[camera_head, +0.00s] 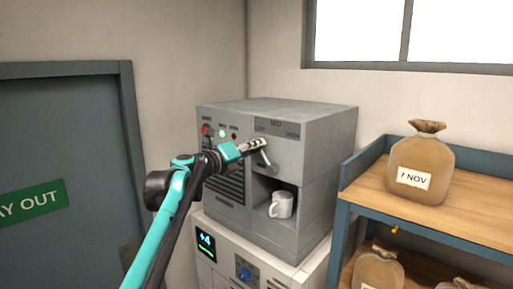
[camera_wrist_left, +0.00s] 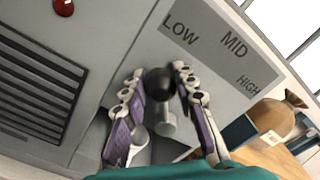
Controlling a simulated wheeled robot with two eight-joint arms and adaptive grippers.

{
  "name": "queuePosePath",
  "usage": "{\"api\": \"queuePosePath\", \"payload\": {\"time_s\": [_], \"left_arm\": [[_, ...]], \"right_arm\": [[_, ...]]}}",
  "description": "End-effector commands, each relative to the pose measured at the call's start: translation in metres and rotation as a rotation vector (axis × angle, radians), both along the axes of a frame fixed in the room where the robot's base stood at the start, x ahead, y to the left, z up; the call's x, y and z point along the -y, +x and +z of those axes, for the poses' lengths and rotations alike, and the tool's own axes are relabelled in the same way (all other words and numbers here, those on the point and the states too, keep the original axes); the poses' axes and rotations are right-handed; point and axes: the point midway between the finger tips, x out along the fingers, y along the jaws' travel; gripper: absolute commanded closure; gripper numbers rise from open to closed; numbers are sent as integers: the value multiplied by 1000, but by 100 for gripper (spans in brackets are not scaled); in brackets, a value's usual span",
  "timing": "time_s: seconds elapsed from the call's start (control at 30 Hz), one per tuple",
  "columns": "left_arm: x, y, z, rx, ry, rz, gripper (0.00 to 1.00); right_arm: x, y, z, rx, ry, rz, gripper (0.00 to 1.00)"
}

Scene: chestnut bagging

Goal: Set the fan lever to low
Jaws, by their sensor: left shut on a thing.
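The grey machine (camera_head: 328,123) stands on a white cabinet in the head view. Its label plate (camera_wrist_left: 207,45) reads LOW, MID and HIGH in the left wrist view. Below the plate is the fan lever, a black ball knob (camera_wrist_left: 159,83) on a pale shaft (camera_wrist_left: 166,118). My left gripper (camera_head: 262,143) is shut on the knob, with one finger on each side; it also shows in the left wrist view (camera_wrist_left: 160,78). The lever leans toward the LOW side. I cannot tell whether it sits exactly at the LOW mark. My right gripper is not in view.
A white mug (camera_head: 281,205) stands in the machine's recess below the lever. The white cabinet (camera_head: 262,262) has a lit display and a blue knob. To the right, a shelf (camera_head: 470,198) holds a tied bag (camera_head: 420,165) labelled 7 NOV. A dark door (camera_head: 70,140) is left.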

Motion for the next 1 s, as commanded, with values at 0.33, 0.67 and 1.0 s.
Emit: {"api": "queuePosePath", "payload": {"time_s": [0.33, 0.67, 1.0], "left_arm": [[-2, 1, -3, 1, 6, 3, 100], [-2, 1, -3, 1, 5, 2, 51], [-7, -5, -2, 0, 1, 2, 51]], "right_arm": [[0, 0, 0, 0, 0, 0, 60], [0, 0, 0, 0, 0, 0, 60], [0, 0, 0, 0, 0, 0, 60]]}}
